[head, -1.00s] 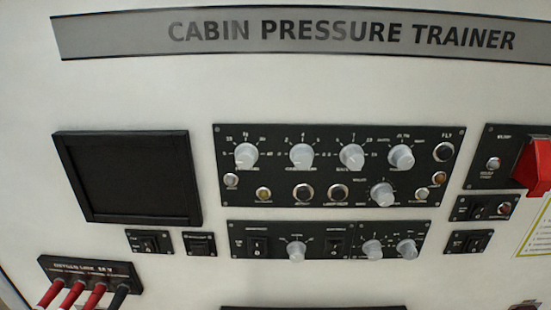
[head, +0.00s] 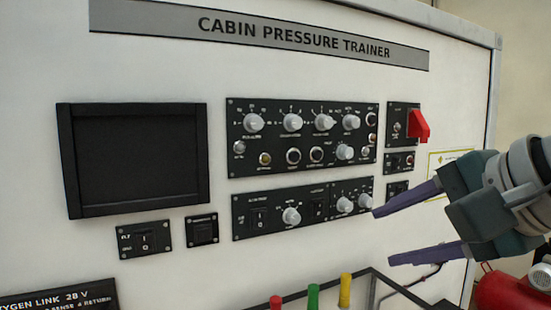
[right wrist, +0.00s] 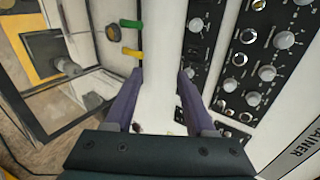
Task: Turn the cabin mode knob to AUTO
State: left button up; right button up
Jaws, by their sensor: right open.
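The upper control panel (head: 232,165) carries several light grey knobs. The upper right knob (head: 351,122) and the knob at its lower right (head: 345,152) are among them. The lower panel (head: 270,226) has a knob near its middle (head: 291,215) and two at its right end. The lettering is too small to tell which is the cabin mode knob or where it points. My right gripper (head: 383,237) is open and empty, just right of and below the lower panel. In the right wrist view its spread fingers (right wrist: 160,72) have panel knobs to their right. My left gripper is not in view.
A dark screen (head: 135,158) is at left. A red guarded switch (head: 419,126) sits above my right gripper. Red, green and yellow handles (head: 313,297) rise below the panels. A red cylinder (head: 505,290) stands at lower right.

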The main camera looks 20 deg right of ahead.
jog(key=w+d+r+m+t+b, duration=0.3)
jog(key=r+m+t, duration=0.15)
jog(key=m, duration=0.35)
jog(key=m+t+b, duration=0.2)
jog(key=m+t, duration=0.1)
jog(key=m, duration=0.6)
send_near(356, 122)
jog(key=shift+n+g, duration=0.25)
jog(key=shift+n, duration=0.05)
jog(key=w+p, duration=0.1)
jog(key=w, duration=0.1)
jog(key=w+p, duration=0.1)
jog(key=w, duration=0.1)
jog(key=w+p, duration=0.1)
jog(key=w, duration=0.2)
jog(key=shift+a+r, duration=0.1)
jog(key=shift+r, duration=0.2)
jog(key=shift+w+f+p, duration=0.1)
jog(key=shift+w+p, duration=0.3)
jog(key=shift+w, duration=0.2)
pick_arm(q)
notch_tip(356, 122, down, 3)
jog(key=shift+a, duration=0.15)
pick_arm(e)
jog(key=c, duration=0.4)
grip_shut()
